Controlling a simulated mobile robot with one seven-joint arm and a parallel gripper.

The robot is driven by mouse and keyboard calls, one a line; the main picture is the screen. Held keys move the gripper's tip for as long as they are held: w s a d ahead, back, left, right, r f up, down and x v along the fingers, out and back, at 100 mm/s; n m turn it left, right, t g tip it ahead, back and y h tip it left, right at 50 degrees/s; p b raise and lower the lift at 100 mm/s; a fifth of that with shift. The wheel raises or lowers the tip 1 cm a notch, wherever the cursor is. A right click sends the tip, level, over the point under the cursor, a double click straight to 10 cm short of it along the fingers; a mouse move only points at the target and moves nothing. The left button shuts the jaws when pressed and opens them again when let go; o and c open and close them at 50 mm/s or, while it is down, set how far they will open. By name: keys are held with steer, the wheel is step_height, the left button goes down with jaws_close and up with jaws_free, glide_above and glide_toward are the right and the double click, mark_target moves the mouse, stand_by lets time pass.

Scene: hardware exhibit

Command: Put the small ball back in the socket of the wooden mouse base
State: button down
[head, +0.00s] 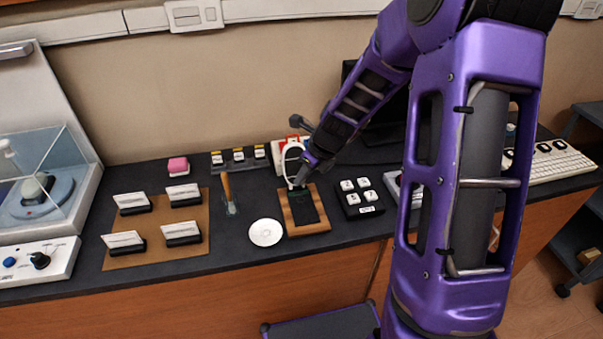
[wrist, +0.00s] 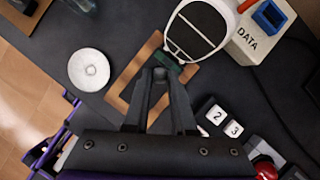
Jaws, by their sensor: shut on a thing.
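I cannot make out a small ball or a socket for certain. A flat wooden board (head: 326,215) with a dark panel lies on the dark counter; its edge also shows in the wrist view (wrist: 121,88). I cannot tell whether it is the mouse base. My gripper (head: 299,185) is over the board's back part. In the wrist view its fingertips (wrist: 166,76) are close together on a small dark green piece (wrist: 170,64). A white oval frame (wrist: 172,31) stands just beyond that piece; I cannot tell whether they are joined.
A white disc (head: 265,232) lies left of the board, and a wooden-handled tool (head: 227,188) behind it. A number keypad (head: 360,198) is close on the right. A box marked DATA (wrist: 254,42) stands behind. A red knob (wrist: 265,171) shows at bottom right.

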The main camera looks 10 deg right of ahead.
step_height(320, 180, down, 4)
steer(key=b, duration=0.3)
steer(key=shift+f, duration=0.1)
steer(key=shift+f+b, duration=0.5)
steer(key=shift+f, duration=0.1)
steer(key=shift+f, duration=0.25)
stand_by(1.5)
steer(key=shift+c, duration=1.3)
jaws_free()
steer(key=shift+r+p, duration=3.45)
steer(key=shift+r, duration=0.1)
steer(key=shift+a, duration=0.1)
